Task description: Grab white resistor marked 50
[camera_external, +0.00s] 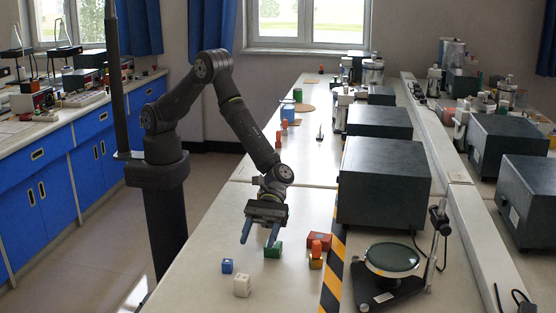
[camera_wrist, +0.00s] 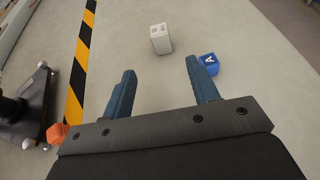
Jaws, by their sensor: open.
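A white block (camera_external: 242,285) sits on the table near its front left part. It also shows in the wrist view (camera_wrist: 161,39), with dark marks on its top that are too small to read. My gripper (camera_external: 259,240) is open and empty above the table, with its blue fingers pointing down. In the wrist view the white block lies ahead of the gap between my two fingertips (camera_wrist: 158,68), and apart from them.
A blue block (camera_external: 227,266), marked A in the wrist view (camera_wrist: 209,63), lies near my right finger there. A green block (camera_external: 273,250) and red-orange blocks (camera_external: 318,241) stand close by. A black-yellow strip (camera_external: 335,262) and a black stand with a round plate (camera_external: 391,259) are to the right.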

